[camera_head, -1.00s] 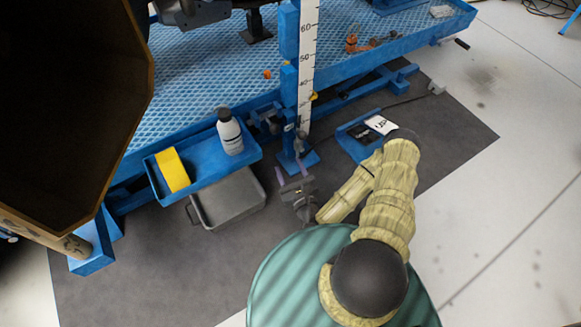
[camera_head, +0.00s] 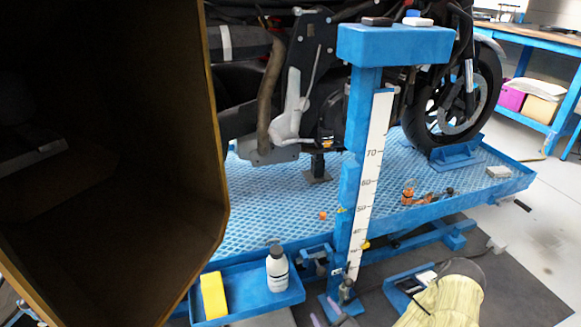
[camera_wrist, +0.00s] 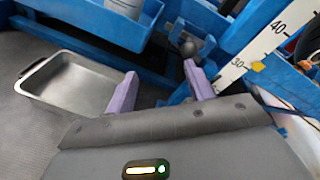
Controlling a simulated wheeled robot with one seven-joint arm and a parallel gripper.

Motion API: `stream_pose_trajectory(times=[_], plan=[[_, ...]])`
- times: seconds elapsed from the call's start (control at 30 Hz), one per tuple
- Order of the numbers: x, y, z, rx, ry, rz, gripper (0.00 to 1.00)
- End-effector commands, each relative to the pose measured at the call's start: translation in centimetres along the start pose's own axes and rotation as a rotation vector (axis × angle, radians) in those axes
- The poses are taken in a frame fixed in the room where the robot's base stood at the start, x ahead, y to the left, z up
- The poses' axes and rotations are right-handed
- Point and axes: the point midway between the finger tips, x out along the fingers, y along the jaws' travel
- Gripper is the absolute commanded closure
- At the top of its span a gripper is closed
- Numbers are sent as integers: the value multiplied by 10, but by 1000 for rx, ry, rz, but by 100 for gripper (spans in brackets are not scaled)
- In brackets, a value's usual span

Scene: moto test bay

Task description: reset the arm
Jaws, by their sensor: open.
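My gripper (camera_wrist: 162,90) shows in the wrist view with its two purple fingers apart and nothing between them. The fingers point toward the foot of the blue post (camera_wrist: 257,30) with the white height scale. In the head view, the purple fingertips (camera_head: 325,315) show at the bottom edge, just left of the post's foot. My arm, in a pale yellow sleeve, shows at the bottom right of that view. The rest of the gripper is cut off there.
A blue tray (camera_head: 245,310) holds a white bottle (camera_head: 277,272) and a yellow block (camera_head: 214,296). A metal pan (camera_wrist: 75,85) lies on the floor left of the fingers. The blue lift platform (camera_head: 285,205) carries a motorcycle (camera_head: 455,105). A large dark, brown-edged object (camera_head: 105,130) blocks the left of the head view.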

Motion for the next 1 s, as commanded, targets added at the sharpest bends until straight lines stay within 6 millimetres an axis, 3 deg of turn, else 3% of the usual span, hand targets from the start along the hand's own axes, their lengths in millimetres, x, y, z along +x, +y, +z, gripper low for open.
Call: stream_pose_trajectory(times=[0.23,0.47,0.77,1.0], plan=[[4,-19,20,-473,45,279,46],[-6,-47,35,-866,86,510,46],[-34,-98,68,-1293,129,787,46],[-68,-141,109,-1549,144,991,46]])
